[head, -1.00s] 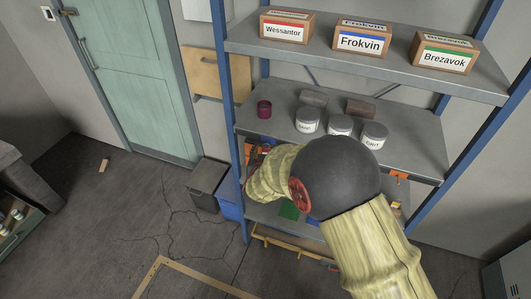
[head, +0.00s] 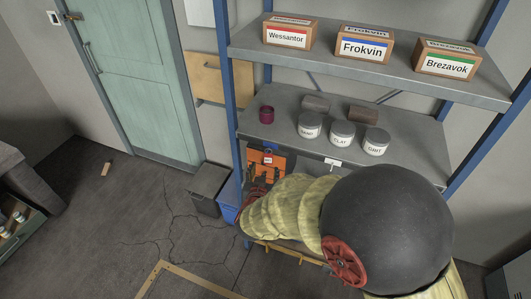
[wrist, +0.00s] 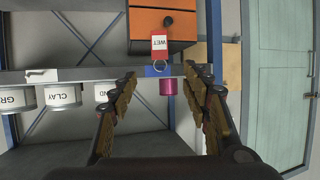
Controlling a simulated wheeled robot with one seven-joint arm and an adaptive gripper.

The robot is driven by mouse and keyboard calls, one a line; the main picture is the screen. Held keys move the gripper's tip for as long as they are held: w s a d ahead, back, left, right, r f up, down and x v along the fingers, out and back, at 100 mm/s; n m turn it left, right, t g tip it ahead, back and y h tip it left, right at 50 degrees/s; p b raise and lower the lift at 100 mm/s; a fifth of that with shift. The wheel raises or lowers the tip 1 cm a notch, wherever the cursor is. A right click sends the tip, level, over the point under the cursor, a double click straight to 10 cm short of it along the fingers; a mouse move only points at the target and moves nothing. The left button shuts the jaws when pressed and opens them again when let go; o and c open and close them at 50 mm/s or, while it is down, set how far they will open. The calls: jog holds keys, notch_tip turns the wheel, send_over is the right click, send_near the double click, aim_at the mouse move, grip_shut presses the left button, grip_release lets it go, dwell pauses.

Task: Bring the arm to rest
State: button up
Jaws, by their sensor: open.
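My gripper (wrist: 160,85) is open in the wrist view, its two fingers apart with nothing held between them. In the head view, my arm's padded yellow sleeve and large dark joint fill the lower right, and the gripper end is mostly hidden at the sleeve's left end. The gripper is in front of the shelving, near the orange drawer box (head: 265,170) on the lower level. In the wrist view, which is upside down, the orange drawer box (wrist: 165,22) and its hanging red-and-white WET tag (wrist: 159,43) show beyond the fingertips, apart from them.
A maroon cup (head: 266,114) and several labelled jars (head: 342,134) stand on the middle shelf. Three labelled cartons (head: 364,43) stand on the top shelf. Blue posts (head: 227,75) edge the rack. Grey (head: 208,185) and blue bins (head: 229,197) stand left of it. The floor left is largely clear.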

jog(key=s+a+f+n+g+y, duration=0.3)
jog(key=s+a+f+g+y, duration=0.35)
jog(key=s, duration=0.55)
jog(key=s+d+r+n+g+h+b, duration=0.15)
jog(key=s+d+r+g, duration=0.3)
jog(key=s, duration=0.45)
jog(key=s+d+r+m+t+h+b, duration=0.1)
jog(key=s+d+r, duration=0.2)
jog(key=d, duration=0.4)
jog(key=s+d+r+m+t+h+b, duration=0.1)
jog(key=s+d+r, duration=0.2)
jog(key=d+r, duration=0.2)
jog(key=s+d+r+m+t+h+b, duration=0.1)
jog(key=d+r, duration=0.4)
jog(key=d, duration=0.5)
jog(key=shift+s+h+b, duration=0.3)
jog(key=shift+s+b, duration=0.25)
jog(key=shift+s, duration=0.45)
